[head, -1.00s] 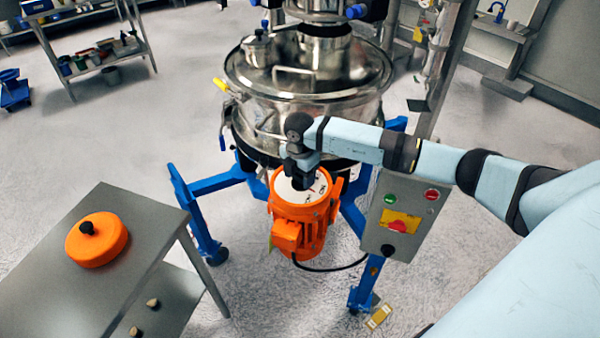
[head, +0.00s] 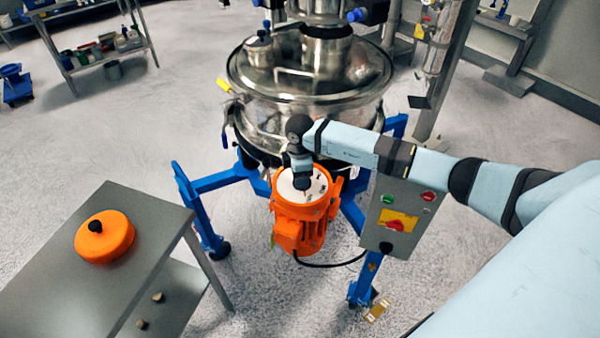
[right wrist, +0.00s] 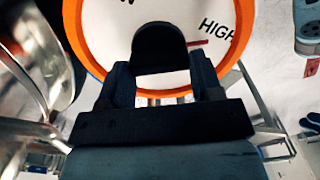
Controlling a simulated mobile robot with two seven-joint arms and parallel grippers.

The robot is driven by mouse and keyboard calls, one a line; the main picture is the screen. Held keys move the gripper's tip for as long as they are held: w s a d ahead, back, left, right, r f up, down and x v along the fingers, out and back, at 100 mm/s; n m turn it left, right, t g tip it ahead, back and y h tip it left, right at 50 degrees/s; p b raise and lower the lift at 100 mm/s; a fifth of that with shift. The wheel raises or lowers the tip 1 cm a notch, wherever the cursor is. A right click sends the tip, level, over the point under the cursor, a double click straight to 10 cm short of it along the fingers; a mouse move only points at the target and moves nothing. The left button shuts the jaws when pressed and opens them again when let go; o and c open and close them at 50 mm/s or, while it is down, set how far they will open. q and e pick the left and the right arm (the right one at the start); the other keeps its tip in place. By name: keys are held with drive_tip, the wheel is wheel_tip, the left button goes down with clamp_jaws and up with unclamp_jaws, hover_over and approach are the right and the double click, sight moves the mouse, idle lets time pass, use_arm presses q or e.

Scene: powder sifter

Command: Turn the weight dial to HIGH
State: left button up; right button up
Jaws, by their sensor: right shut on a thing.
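The weight dial (head: 318,184) is a white round face on top of the orange motor (head: 301,222) under the steel sifter. In the right wrist view the dial face (right wrist: 105,35) has an orange rim, the word HIGH at the upper right and a partly cut-off word ending in W at the top left. A black knob (right wrist: 160,50) stands at its middle. A short red line (right wrist: 197,43) lies right of the knob, just under HIGH. My right gripper (head: 303,184) comes from above and is shut on the knob, with one finger on each side (right wrist: 162,80). My left gripper is out of view.
The steel sifter (head: 300,85) stands close behind the dial on blue legs (head: 205,215). A grey control box (head: 398,215) with buttons is to the right. A grey table (head: 150,225) with an orange round lid (head: 104,237) is at the left. Floor between is open.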

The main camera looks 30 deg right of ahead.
drive_tip(key=shift+r, duration=0.1)
idle(0.4)
drive_tip(key=o, duration=0.9)
wheel_tip(320, 180, up, 14)
drive_tip(key=shift+f+b, duration=0.1)
drive_tip(key=shift+b, duration=0.65)
